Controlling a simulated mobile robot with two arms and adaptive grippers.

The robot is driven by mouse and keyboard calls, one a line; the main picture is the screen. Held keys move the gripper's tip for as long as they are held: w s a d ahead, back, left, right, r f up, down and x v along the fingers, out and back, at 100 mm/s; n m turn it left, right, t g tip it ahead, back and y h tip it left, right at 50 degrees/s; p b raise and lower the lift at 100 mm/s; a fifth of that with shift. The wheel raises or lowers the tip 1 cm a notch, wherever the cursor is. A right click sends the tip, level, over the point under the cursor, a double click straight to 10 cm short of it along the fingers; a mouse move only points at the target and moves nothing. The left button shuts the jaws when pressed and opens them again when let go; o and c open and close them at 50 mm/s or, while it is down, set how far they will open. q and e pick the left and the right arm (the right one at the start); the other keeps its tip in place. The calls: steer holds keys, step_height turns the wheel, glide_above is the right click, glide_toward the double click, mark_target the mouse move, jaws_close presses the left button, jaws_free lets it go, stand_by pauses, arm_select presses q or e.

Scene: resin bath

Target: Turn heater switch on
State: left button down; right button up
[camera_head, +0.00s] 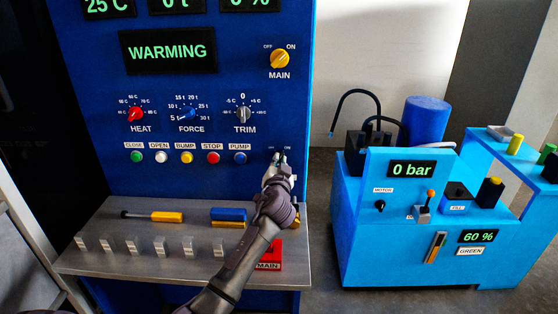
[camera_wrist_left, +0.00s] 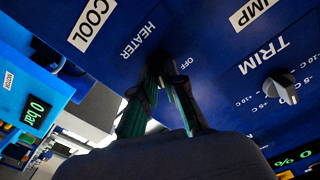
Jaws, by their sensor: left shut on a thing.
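The heater switch (camera_wrist_left: 157,62) is a small dark knob on the blue panel, between the "HEATER" and "OFF" labels in the left wrist view. My left gripper (camera_wrist_left: 160,78) is shut on this knob, with its green-padded fingers on either side. In the head view my left gripper (camera_head: 278,159) is at the panel's lower right, beside the PUMP button, and hides most of the switch. The knob's exact angle is too dark to tell. My right gripper is not in view.
A display (camera_head: 168,51) reads WARMING. The TRIM knob (camera_head: 243,114) and blue PUMP button (camera_head: 240,157) are close to the gripper. A metal shelf (camera_head: 120,218) below carries a yellow-handled tool (camera_head: 166,216) and a blue block (camera_head: 229,213). A light-blue pump unit (camera_head: 390,262) stands right.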

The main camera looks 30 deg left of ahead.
arm_select(q)
steer(key=shift+m+p, duration=0.4)
steer(key=shift+m, duration=1.3)
steer(key=c, duration=1.2)
jaws_free()
steer(key=shift+c, duration=0.2)
steer(key=v, duration=1.2)
